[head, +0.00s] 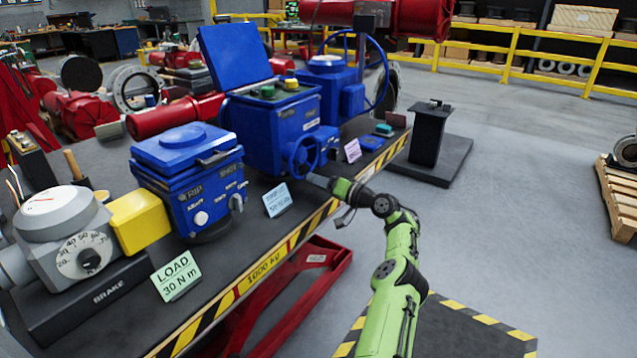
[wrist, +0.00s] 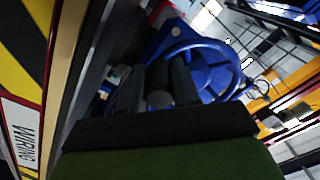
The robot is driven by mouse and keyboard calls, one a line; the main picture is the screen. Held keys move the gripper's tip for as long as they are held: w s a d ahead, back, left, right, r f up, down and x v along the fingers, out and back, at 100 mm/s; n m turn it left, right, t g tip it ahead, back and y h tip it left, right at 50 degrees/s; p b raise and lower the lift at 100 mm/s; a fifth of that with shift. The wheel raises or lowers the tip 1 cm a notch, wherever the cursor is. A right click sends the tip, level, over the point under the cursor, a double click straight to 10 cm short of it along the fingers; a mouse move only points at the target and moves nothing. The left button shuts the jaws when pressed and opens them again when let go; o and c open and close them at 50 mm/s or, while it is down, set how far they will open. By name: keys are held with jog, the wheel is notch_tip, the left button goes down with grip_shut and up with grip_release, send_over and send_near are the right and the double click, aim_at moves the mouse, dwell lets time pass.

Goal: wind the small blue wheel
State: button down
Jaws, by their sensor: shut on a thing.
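The small blue wheel (head: 304,154) stands upright on the front of the blue actuator housing (head: 268,122). In the wrist view its spoked rim (wrist: 236,78) fills the upper middle, just beyond the fingers. My gripper (head: 316,180) is at the lower edge of the wheel, reaching in from the right over the table edge. In the wrist view my gripper (wrist: 160,88) is shut on a short dark grey cylindrical handle at the wheel's near side. The fingers hide where the handle meets the rim.
A large blue ring wheel (head: 384,75) rises behind on another blue actuator (head: 328,86). A blue box (head: 190,175) stands left of the wheel. Small cards (head: 277,200) (head: 352,150) stand near the table's striped edge (head: 262,272). The floor to the right is mostly clear.

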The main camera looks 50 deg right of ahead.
jog(key=c, duration=0.8)
grip_release()
jog(key=shift+s, duration=0.1)
jog(key=s+p, duration=0.1)
jog(key=s, duration=0.4)
jog(key=s+p, duration=0.1)
jog(key=s, duration=0.4)
jog(key=s+p, duration=0.1)
jog(key=s, duration=0.4)
jog(key=shift+s+d, duration=0.25)
jog(key=shift+s, duration=0.05)
